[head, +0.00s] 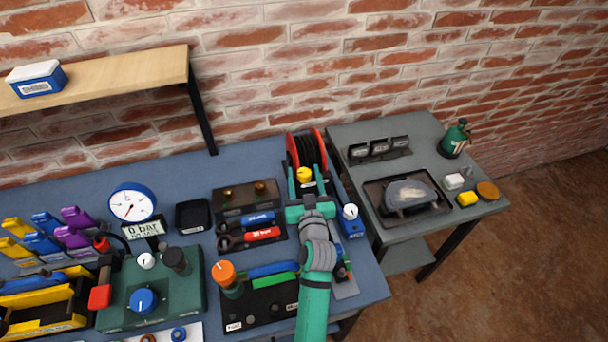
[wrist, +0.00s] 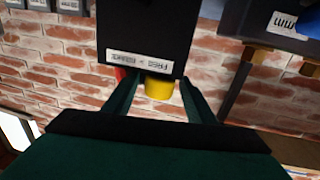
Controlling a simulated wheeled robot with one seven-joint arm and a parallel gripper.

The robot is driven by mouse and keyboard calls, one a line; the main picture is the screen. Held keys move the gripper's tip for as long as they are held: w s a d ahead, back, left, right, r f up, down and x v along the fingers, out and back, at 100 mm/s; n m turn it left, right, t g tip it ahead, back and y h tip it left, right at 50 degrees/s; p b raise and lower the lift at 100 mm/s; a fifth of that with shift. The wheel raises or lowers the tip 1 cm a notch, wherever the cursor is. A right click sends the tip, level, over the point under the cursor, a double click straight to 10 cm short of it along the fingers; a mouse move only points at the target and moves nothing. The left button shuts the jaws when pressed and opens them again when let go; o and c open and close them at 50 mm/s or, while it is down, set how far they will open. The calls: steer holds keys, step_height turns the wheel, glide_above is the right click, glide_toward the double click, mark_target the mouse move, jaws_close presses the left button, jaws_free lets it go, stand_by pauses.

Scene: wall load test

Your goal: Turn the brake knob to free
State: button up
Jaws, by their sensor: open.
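The yellow brake knob (head: 304,174) sits at the front of the cable reel (head: 318,150), which has red rims and black windings. In the wrist view the yellow knob (wrist: 159,88) shows between the two fingers of my gripper (wrist: 157,84), below a black block (wrist: 145,30). A white label on the block (wrist: 139,58) appears inverted and seems to read free and brake. In the head view my gripper (head: 306,180) is open, with one finger on each side of the knob. I cannot tell whether the fingers touch it, nor which way the knob is set.
A blue box with a white knob (head: 351,219) stands close to the right of my gripper. Pliers and a red-handled tool (head: 262,235) lie to the left. A side table (head: 395,236) with a tray stands at right. The brick wall rises behind the reel.

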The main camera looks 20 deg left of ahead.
steer(key=shift+w, duration=0.15)
steer(key=c, duration=1)
steer(key=shift+c, duration=0.2)
steer(key=shift+d+f+n+g+y, duration=0.1)
steer(key=shift+f+n+g+y, duration=0.05)
steer(key=shift+n+g+y, duration=0.2)
steer(key=shift+y, duration=0.35)
steer(key=shift+n+g+y, duration=0.45)
steer(key=shift+n+y, duration=0.05)
steer(key=shift+n, duration=0.05)
steer(key=shift+n+g+y, duration=1.3)
steer(key=shift+y, duration=0.3)
